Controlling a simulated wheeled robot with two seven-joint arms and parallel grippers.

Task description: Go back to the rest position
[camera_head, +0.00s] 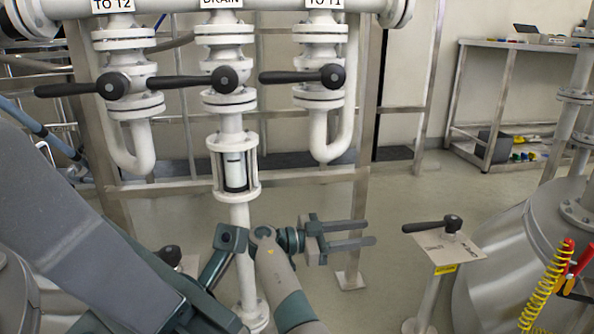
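My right gripper (367,233) is in the middle of the head view, in front of the pipe frame and low down. Its two grey fingers point right with a clear gap between them, and nothing is in the gap. My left arm (75,225) crosses the lower left of the view as a large grey link. My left gripper cannot be made out.
Three valves with black handles, TO T2 (75,88), DRAIN (195,80) and TO T1 (305,76), sit on white pipes; all handles lie level. A post-mounted valve handle (432,226) stands right of my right gripper. Open floor (400,195) lies behind.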

